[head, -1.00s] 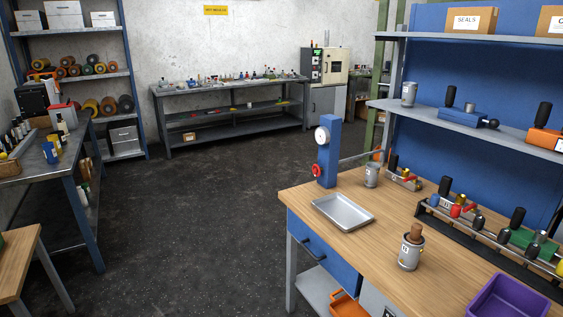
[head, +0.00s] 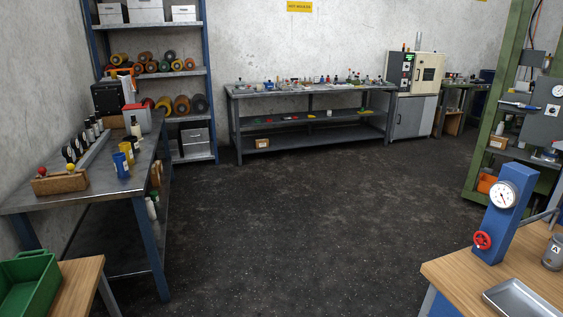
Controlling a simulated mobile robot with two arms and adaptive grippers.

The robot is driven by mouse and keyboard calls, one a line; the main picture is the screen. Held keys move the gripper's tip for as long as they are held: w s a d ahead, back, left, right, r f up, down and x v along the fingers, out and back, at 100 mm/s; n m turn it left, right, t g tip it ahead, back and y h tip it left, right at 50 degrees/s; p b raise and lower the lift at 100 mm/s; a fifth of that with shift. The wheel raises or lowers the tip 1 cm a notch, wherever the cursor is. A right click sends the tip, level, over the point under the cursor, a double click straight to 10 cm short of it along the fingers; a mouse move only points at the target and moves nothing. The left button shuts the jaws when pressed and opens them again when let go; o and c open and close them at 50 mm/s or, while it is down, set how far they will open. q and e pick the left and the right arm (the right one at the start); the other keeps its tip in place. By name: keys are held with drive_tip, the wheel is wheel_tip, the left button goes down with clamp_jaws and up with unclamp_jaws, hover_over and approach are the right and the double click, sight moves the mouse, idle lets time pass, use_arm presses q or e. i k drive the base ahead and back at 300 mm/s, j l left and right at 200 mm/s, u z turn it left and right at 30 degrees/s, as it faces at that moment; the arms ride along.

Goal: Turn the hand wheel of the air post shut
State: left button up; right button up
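The air post (head: 507,212) is a blue upright block on the wooden bench at the right of the head view. A round white gauge (head: 502,195) sits on its upper part. The red hand wheel (head: 482,240) is low on its left side. I cannot tell from here how far the wheel is turned. Neither of my grippers shows in the head view.
The wooden bench (head: 448,270) carries a metal tray (head: 525,298) and a grey can (head: 553,253). A steel table (head: 85,190) stands at left, with a green bin (head: 28,285) in front. The dark floor (head: 300,220) between is clear.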

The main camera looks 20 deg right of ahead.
sight(481, 239)
drive_tip(key=i+j+z, duration=0.1)
drive_tip(key=i+z, duration=0.3)
drive_tip(key=i+j+z, duration=0.15)
drive_tip(key=i+z, duration=0.2)
drive_tip(key=i+j+z, duration=0.25)
drive_tip(key=z, duration=0.15)
drive_tip(key=i+j+z, duration=0.25)
drive_tip(key=j+z, duration=0.15)
